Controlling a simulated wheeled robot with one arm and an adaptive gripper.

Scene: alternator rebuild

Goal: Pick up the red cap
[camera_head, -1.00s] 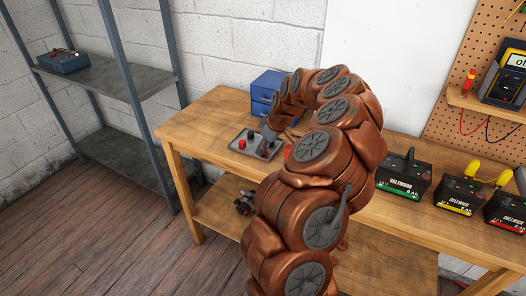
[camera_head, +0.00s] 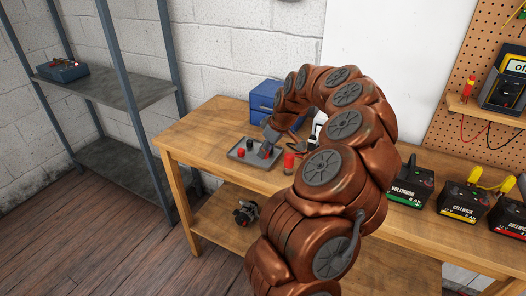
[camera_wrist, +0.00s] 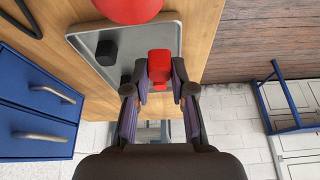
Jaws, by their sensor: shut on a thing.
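My gripper (camera_wrist: 160,80) is shut on a red cap (camera_wrist: 159,62), with one finger on each side of it. In the wrist view the cap shows in front of the metal tray (camera_wrist: 172,35); I cannot tell whether it still touches the tray. A black cap (camera_wrist: 106,52) stands in the tray to the left, and another dark piece beside my finger is partly hidden. In the head view my gripper (camera_head: 267,149) is over the right part of the tray (camera_head: 256,161). Small red and black pieces show left of it.
A red cylinder (camera_head: 289,162) stands on the workbench (camera_head: 215,122) just right of the tray. A blue drawer box (camera_head: 265,97) is behind. Several batteries (camera_head: 408,184) stand along the bench to the right. A metal shelf (camera_head: 110,88) is at left.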

